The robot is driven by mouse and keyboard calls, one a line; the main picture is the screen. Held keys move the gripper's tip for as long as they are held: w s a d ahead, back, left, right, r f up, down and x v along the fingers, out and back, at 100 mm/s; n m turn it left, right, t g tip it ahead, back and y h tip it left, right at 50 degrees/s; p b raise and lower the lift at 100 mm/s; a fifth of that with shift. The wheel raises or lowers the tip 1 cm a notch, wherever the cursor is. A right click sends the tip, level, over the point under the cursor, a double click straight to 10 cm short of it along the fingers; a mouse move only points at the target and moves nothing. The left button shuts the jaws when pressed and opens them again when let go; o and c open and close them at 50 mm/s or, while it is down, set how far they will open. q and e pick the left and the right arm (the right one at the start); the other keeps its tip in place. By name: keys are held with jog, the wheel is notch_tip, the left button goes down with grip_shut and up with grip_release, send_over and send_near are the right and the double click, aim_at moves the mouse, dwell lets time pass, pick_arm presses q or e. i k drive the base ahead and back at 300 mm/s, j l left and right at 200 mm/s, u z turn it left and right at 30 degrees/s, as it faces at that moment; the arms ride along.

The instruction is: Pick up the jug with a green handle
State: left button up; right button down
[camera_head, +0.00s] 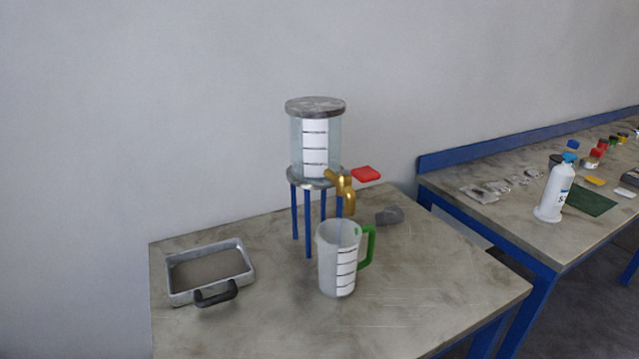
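The jug (328,262) is a pale, upright measuring jug with black graduation marks on a white strip. It stands on the grey table (420,299), and its green handle (370,247) points to the right. A brass tap (348,195) with a red lever (366,173) hangs just above the jug's rim. The tap belongs to a clear flanged vessel (297,147) on blue legs behind the jug. Neither of my grippers shows in the head view.
A metal tray (175,298) with a black handle (217,294) sits at the table's left. A small grey object (389,215) lies behind the jug. A second bench (480,222) at the right holds a white bottle (553,194) and several small items. The table's front right is clear.

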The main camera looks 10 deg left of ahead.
aim_at(337, 241)
jog(key=k+l+u, duration=0.1)
jog(key=u, duration=2.6)
jog(key=z, duration=2.45)
jog(key=k+l, duration=0.1)
jog(key=l, duration=0.45)
jog(key=k+l, duration=0.15)
jog(key=l, duration=0.4)
jog(key=k+l+z, duration=0.1)
jog(key=l, duration=0.5)
jog(key=k+l, duration=0.1)
jog(key=l, duration=0.45)
